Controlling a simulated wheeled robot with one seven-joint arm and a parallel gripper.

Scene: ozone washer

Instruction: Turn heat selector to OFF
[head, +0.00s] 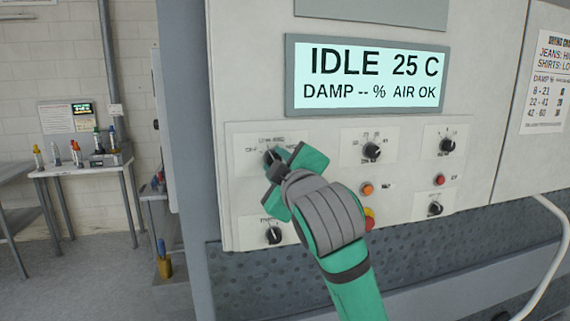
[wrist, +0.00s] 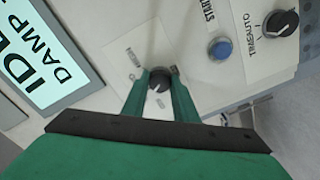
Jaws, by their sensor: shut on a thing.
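The heat selector is a small black knob (head: 271,156) on a white label plate at the upper left of the control panel. Its plate lettering is too small to read fully; a word like OFF seems to stand at its left. My gripper (head: 280,173) is at this knob, its green fingers on either side and partly hiding the plate. In the wrist view the knob (wrist: 159,79) sits between the fingertips of my gripper (wrist: 160,84), which are shut on it. A pale pointer mark shows on the knob, but I cannot tell which setting it points to.
The display (head: 367,77) reads IDLE 25 C, DAMP -- %, AIR OK. Other knobs (head: 372,150) (head: 447,146) and an orange button (head: 367,188) are to the right. A lower knob (head: 273,235) is below my gripper. A blue button (wrist: 220,48) shows in the wrist view.

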